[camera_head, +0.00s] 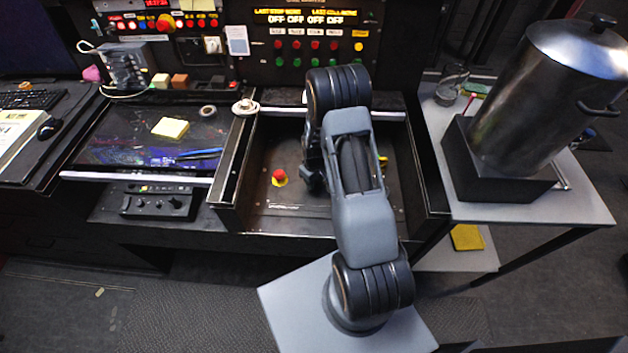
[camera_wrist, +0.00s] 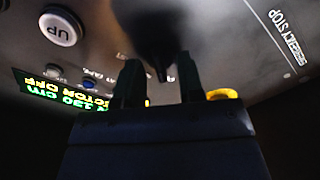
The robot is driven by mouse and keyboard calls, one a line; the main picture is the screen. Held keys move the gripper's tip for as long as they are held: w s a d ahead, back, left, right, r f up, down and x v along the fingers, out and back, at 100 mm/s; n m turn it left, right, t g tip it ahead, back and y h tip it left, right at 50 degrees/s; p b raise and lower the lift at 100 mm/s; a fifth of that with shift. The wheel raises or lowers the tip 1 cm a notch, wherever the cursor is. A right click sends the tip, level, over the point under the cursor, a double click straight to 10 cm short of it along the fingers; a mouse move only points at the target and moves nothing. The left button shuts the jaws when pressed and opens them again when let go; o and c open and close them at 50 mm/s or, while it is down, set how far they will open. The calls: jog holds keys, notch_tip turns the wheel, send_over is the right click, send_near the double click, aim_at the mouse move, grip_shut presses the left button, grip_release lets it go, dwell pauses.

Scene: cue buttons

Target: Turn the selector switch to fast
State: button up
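In the head view, my arm reaches down into the dark recessed panel box (camera_head: 290,205). The arm hides most of my gripper and the panel behind it. In the wrist view, the two dark fingers of my gripper (camera_wrist: 160,82) stand apart, with a gap between them. A blurred black shape (camera_wrist: 155,25), perhaps the selector switch knob, hangs at the top middle and narrows toward that gap. I cannot tell whether the fingers touch it. Small white lettering beside it is too small to read, so the switch position cannot be told.
In the wrist view are an UP button (camera_wrist: 61,27), a lit display (camera_wrist: 62,92), a yellow ring (camera_wrist: 222,94) and EMERGENCY STOP lettering (camera_wrist: 283,35). In the head view, a red button (camera_head: 279,176) sits left of my arm. A metal pot (camera_head: 545,95) stands right.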

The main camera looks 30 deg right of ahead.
jog(key=shift+c, duration=0.5)
grip_shut()
jog(key=shift+a, duration=0.15)
